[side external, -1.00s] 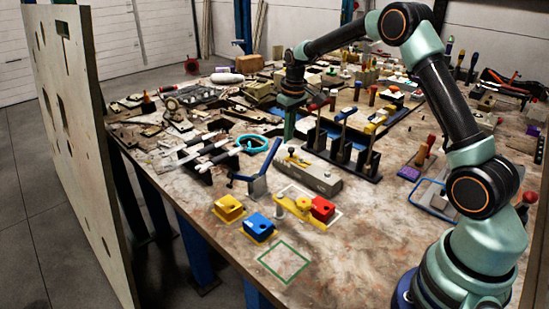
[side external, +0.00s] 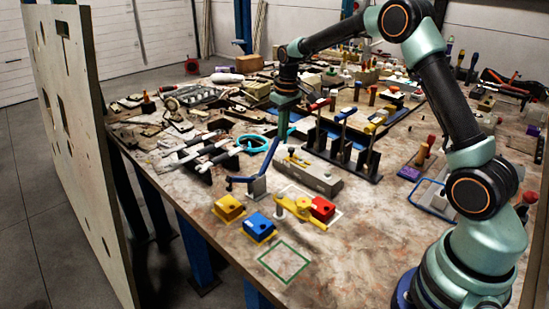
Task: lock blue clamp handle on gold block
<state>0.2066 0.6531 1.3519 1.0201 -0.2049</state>
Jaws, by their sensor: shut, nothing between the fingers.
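The clamp with the blue handle (side external: 240,180) stands near the front left of the table on a small grey base (side external: 257,188). One blue bar points left, and another rises steeply towards my gripper. A gold-yellow block (side external: 229,208) sits in front of the clamp, on a yellow outline. My gripper (side external: 281,137) is shut and points down, above and behind the clamp, just right of the rising bar. The picture is too small to tell whether its tip touches that bar. Nothing shows held in it.
A blue block (side external: 259,229) and a red block (side external: 322,208) stand near a gold lever piece (side external: 300,208). A long grey block (side external: 312,172) and a black rack (side external: 345,150) stand to the right. A green square outline (side external: 285,261) marks clear table in front. Tools crowd the back.

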